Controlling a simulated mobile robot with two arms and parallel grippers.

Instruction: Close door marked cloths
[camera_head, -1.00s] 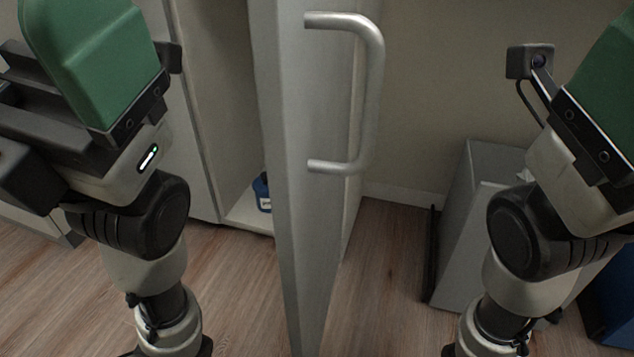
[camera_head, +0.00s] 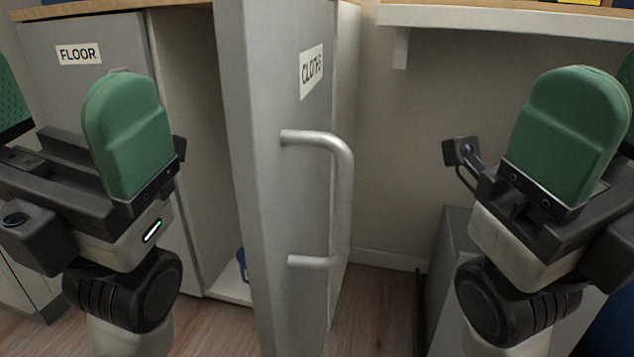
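The grey door marked CLOTHS (camera_head: 275,200) stands open in the middle of the head view, swung out toward me and seen nearly edge-on. Its label (camera_head: 312,71) is near the top of its right-hand face. A silver bar handle (camera_head: 343,200) is below the label. My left gripper (camera_head: 60,105) is left of the door, open and empty, its outer finger cut by the picture edge. My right gripper (camera_head: 606,90) is right of the door, open and empty, partly outside the picture. Neither gripper touches the door or handle.
The cabinet's open compartment (camera_head: 190,120) shows left of the door, with a blue item (camera_head: 243,266) low inside. A door marked FLOOR (camera_head: 110,90) is shut at the left. A grey box (camera_head: 448,250) stands right, under a white shelf (camera_head: 500,20). Wooden floor lies below.

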